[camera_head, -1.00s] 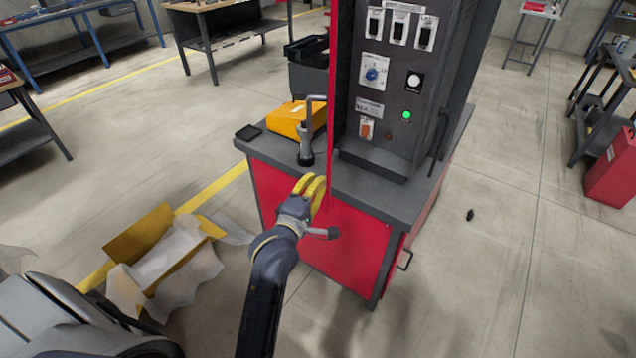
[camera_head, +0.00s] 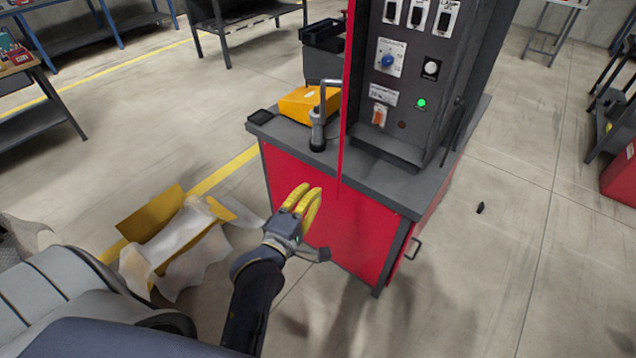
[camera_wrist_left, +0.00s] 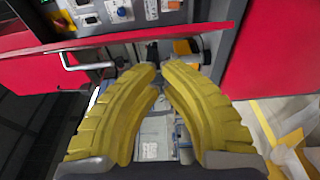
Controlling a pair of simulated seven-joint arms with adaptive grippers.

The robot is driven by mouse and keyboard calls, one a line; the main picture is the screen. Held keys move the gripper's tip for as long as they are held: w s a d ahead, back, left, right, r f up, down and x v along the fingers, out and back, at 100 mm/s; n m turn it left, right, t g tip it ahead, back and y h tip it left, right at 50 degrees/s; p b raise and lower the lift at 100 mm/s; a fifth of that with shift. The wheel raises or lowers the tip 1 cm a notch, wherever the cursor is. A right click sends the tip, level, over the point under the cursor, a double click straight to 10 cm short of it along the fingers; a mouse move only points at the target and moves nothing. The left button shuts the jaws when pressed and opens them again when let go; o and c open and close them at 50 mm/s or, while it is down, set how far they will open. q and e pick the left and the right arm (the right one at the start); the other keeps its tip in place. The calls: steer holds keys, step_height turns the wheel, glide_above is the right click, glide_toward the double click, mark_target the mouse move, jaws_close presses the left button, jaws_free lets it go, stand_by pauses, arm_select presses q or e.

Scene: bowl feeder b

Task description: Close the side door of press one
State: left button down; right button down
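Press one is a red cabinet (camera_head: 315,225) with a dark control panel (camera_head: 408,112) above. A thin red upright panel, apparently the side door (camera_head: 346,115), stands out edge-on at the panel's left side. In the left wrist view the red door (camera_wrist_left: 130,37) crosses the top, with a metal bar handle (camera_wrist_left: 85,66) on its left part. My left gripper (camera_head: 308,192) is in front of the cabinet, left of and below the door's lower end. Its yellow fingers bow apart, but their tips (camera_wrist_left: 160,66) nearly meet, with nothing held. My right gripper is out of view.
A metal lever (camera_head: 318,125) and a yellow box (camera_head: 305,103) are on the cabinet top. An open carton with paper (camera_head: 178,240) lies on the floor to the left. A small black object (camera_head: 480,208) lies on the floor at right, where space is clear.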

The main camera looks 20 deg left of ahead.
arm_select(q)
steer(key=w+a+r+m+g+h, duration=0.1)
steer(key=a+r+m+h, duration=0.2)
steer(key=a+h, duration=0.15)
steer(key=a+r+m+g+h, duration=0.1)
steer(key=a+r+m+h, duration=0.15)
steer(key=a+m, duration=0.2)
steer(key=w+d+n+h, duration=0.1)
steer(key=w+d+n, duration=0.1)
steer(key=w+d, duration=0.5)
steer(key=shift+w+d+r, duration=0.35)
steer(key=shift+w+d, duration=0.05)
steer(key=shift+w, duration=1.4)
